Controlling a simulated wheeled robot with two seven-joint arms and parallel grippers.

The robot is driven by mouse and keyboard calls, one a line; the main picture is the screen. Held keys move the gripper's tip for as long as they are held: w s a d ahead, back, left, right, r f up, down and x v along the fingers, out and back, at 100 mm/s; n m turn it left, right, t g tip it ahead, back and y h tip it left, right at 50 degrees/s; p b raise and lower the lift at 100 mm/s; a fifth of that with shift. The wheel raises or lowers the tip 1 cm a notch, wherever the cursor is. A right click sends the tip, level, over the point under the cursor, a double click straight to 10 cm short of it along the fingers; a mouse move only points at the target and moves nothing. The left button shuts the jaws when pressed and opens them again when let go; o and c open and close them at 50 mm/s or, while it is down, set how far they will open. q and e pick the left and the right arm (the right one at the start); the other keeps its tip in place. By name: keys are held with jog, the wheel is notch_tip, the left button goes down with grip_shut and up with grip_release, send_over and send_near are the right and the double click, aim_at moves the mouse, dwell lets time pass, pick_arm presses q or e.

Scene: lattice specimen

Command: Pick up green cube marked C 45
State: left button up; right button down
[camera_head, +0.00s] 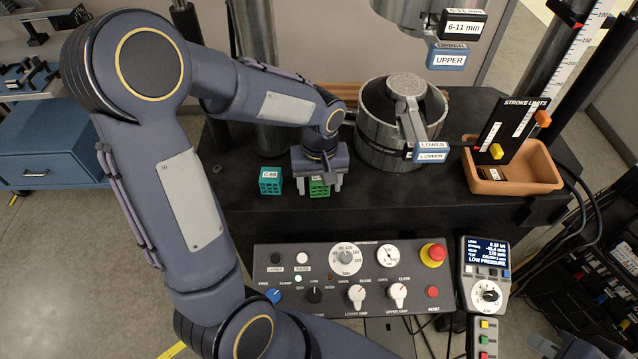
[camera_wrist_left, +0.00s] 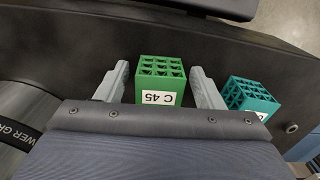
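The green lattice cube marked C 45 (camera_wrist_left: 160,82) sits on the black table; in the head view its lower part (camera_head: 319,189) shows below my left gripper. My left gripper (camera_head: 320,186) points down over it. In the left wrist view the two fingers (camera_wrist_left: 161,90) stand open on either side of the cube, with a gap visible on the left and a small one on the right. The cube's top is partly hidden by the gripper in the head view.
A teal lattice cube marked C 69 (camera_head: 270,181) stands close beside, also in the left wrist view (camera_wrist_left: 248,97). The lower grip cylinder (camera_head: 378,140) stands behind to the right. A control panel (camera_head: 300,290) lies in front. An orange tray (camera_head: 540,170) is at right.

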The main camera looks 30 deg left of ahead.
pick_arm(q)
jog(key=c, duration=0.9)
jog(key=shift+r, duration=0.1)
